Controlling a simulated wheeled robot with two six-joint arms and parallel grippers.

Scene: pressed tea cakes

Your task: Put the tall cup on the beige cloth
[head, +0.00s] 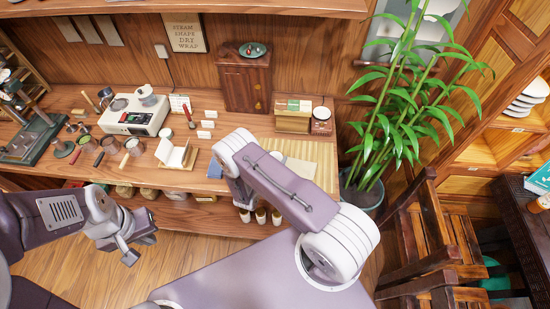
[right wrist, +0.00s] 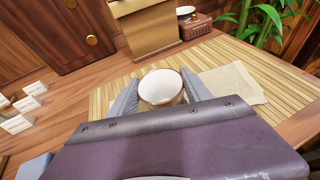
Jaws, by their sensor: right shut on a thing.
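In the right wrist view, a white cup with a brown rim (right wrist: 160,87) stands between the fingers of my right gripper (right wrist: 160,95). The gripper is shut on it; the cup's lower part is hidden. The beige cloth (right wrist: 233,82) lies flat on the slatted mat, right of the cup and apart from it in the picture.
The slatted bamboo mat (right wrist: 240,53) covers this part of the counter. Behind it stand a brown box-like stand (right wrist: 150,30) and a small reddish box (right wrist: 195,25). White cards (right wrist: 28,104) are at left. A tall plant (head: 400,110) rises right of the counter.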

